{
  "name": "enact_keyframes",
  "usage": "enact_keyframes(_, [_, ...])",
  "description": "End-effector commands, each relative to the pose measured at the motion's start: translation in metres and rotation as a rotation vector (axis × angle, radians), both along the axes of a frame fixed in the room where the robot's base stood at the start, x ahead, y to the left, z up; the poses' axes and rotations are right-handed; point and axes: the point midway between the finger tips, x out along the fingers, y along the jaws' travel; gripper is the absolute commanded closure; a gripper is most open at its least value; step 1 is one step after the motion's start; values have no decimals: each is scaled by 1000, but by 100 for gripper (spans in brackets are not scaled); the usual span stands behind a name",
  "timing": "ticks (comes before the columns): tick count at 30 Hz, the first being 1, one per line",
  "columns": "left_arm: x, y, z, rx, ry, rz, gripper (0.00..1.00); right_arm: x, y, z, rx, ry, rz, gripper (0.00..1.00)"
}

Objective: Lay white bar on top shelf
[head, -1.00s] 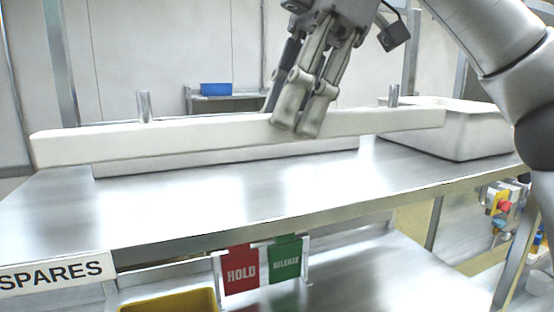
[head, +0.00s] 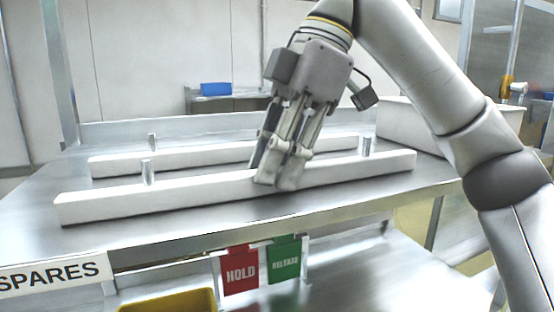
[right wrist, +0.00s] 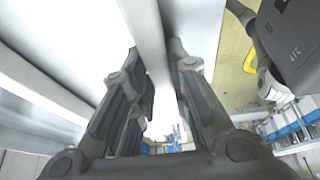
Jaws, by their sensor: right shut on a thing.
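A long white bar (head: 110,203) with two metal pegs standing up from it runs across the front part of the steel top shelf (head: 220,215). My right gripper (head: 279,178) comes down from above and is shut on this bar near its middle. I cannot tell whether its underside touches the shelf or hangs just above it. The right wrist view shows the held bar (right wrist: 148,35) running between the two fingers. A second white bar (head: 205,156) lies behind it on the shelf, roughly parallel and apart. My left gripper is not in view.
A white bin (head: 415,125) stands at the shelf's right rear. A SPARES label (head: 50,274), a red HOLD card (head: 240,270) and a green RELEASE card (head: 285,264) hang at the front edge. A yellow bin (head: 168,302) is below. The shelf's front strip is clear.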

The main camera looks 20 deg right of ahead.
Motion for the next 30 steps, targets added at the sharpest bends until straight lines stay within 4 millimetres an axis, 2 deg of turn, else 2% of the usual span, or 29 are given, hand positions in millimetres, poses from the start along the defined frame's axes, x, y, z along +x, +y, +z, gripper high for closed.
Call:
enact_keyframes(6, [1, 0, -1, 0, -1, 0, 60, 0, 0, -1, 1, 0, 1, 100])
enact_keyframes(7, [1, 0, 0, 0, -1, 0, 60, 0, 0, -1, 0, 0, 1, 80])
enact_keyframes(12, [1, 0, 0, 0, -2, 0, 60, 0, 0, -1, 0, 0, 1, 61])
enact_keyframes(23, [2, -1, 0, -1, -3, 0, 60, 0, 0, 2, -1, -1, 0, 61])
enact_keyframes(30, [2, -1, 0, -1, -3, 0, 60, 0, -7, 20, -1, -3, -1, 61])
